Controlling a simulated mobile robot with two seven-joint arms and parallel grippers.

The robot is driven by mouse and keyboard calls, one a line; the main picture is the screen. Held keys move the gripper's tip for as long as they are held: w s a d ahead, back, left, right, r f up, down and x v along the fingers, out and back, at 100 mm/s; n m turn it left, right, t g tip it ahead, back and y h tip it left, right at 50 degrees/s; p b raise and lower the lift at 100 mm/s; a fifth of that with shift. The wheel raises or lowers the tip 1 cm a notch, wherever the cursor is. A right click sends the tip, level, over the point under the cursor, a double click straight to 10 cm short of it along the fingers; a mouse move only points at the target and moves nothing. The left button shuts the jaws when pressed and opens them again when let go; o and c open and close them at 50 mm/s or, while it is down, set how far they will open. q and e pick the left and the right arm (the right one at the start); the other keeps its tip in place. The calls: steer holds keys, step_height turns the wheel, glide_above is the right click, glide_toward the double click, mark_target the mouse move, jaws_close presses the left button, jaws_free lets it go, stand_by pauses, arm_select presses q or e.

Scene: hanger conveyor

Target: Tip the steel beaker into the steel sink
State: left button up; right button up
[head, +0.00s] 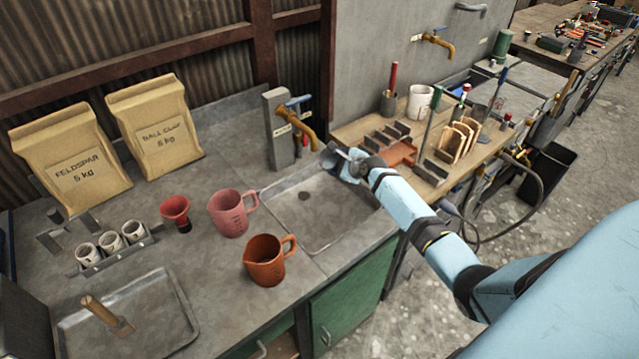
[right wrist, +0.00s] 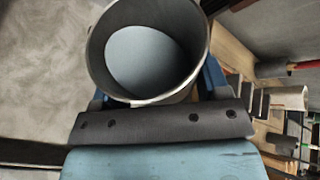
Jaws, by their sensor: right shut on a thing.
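The steel beaker (head: 331,157) is in my right gripper (head: 352,168), which is shut on it. In the head view it is small and partly hidden by the gripper, above the back right part of the steel sink (head: 345,222). The right wrist view shows the beaker (right wrist: 101,52) large, with its round mouth towards the camera and a smooth blue-grey area inside. I cannot tell whether that is liquid or the bottom, nor its exact tilt. The sink is a shallow grey basin with a dark drain. My left gripper is not in view.
A brass tap (head: 302,130) on a grey post stands behind the sink. A pink jug (head: 230,214) and an orange jug (head: 265,262) stand left of it. A wooden bench (head: 345,133) with a brown rack (head: 402,153) and tools lies to the right.

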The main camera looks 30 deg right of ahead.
steer(key=shift+r, duration=0.1)
stand_by(0.5)
steer(key=shift+n+h+p, duration=0.4)
steer(key=shift+p, duration=0.15)
steer(key=shift+n+h, duration=0.3)
steer(key=shift+n, duration=0.1)
steer(key=shift+n+h, duration=0.3)
steer(key=shift+h, duration=0.1)
stand_by(0.4)
